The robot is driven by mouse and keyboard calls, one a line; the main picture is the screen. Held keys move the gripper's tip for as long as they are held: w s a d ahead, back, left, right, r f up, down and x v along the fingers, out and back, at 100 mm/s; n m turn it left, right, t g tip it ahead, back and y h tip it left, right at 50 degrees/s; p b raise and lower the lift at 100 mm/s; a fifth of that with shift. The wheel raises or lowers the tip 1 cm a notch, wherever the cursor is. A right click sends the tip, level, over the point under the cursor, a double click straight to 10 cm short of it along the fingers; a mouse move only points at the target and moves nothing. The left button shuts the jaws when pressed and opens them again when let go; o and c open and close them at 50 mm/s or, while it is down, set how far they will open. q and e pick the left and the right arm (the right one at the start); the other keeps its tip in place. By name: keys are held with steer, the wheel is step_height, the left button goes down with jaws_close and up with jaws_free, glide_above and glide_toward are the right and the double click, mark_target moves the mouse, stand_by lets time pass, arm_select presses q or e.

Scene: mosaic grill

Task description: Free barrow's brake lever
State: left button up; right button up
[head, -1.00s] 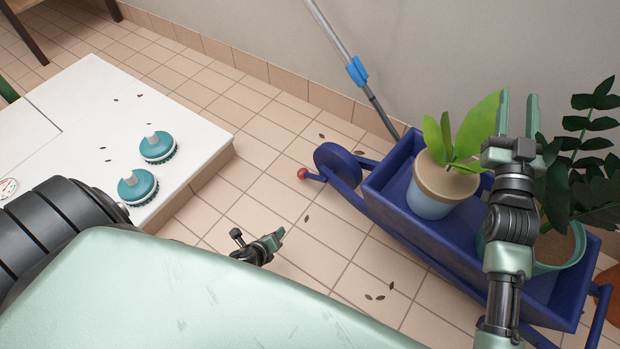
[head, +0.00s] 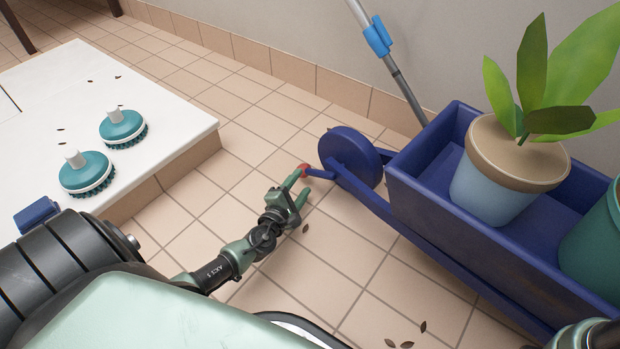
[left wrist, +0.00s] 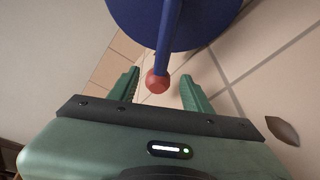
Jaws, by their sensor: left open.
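The blue barrow (head: 420,195) stands on the tiles at the right, with its wheel (head: 352,155) toward the middle of the head view. The brake lever (head: 320,174) is a short blue bar with a red ball knob (head: 304,168), beside the wheel. My left gripper (head: 297,184) is open at the knob. In the left wrist view the knob (left wrist: 158,81) lies between the two green fingers, nearer the left one, and the bar runs up to the wheel (left wrist: 185,15). I cannot tell whether a finger touches it. My right gripper is out of view.
A potted plant (head: 495,190) and a teal pot (head: 600,245) stand in the barrow. A pole with a blue clamp (head: 378,38) leans by the wall. Two teal brushes (head: 123,129) sit on a white platform (head: 170,120). Tiles before the barrow are clear, bar a few leaves.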

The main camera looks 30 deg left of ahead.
mark_target(308, 174)
arm_select(q)
steer(key=b+x, duration=0.2)
steer(key=x, duration=0.3)
steer(key=shift+w+f, duration=0.15)
steer(key=shift+w, duration=0.05)
steer(key=shift+w+a, duration=0.15)
steer(key=shift+w, duration=0.45)
jaws_close()
